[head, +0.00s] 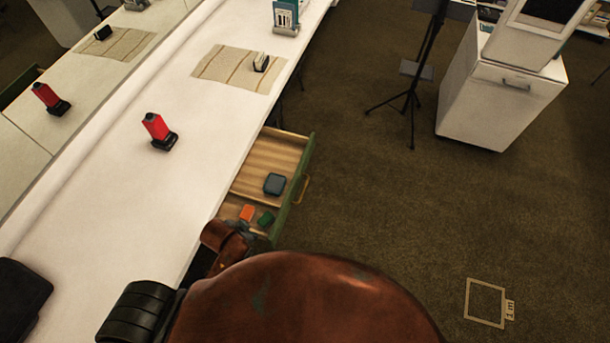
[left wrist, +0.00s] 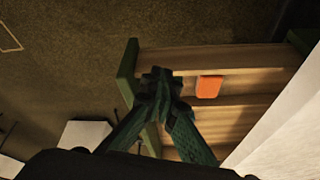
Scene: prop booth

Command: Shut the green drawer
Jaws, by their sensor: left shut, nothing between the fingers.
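The green drawer (head: 299,182) stands pulled out from under the white counter. Its inside is pale wood, its front is green, and a brass-coloured handle (head: 301,189) is on the outer face. In the left wrist view the drawer's green edge (left wrist: 127,72) is left of the fingertips. My left gripper (left wrist: 160,83) is shut and empty, and in that view it overlaps the drawer's near part. Whether it touches the drawer I cannot tell. In the head view my arm hides most of this gripper and the drawer's near end. My right gripper is not in view.
A red object (head: 156,128) on a black base and a striped mat (head: 222,68) are on the counter (head: 110,200). Carpet right of the drawer is clear.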

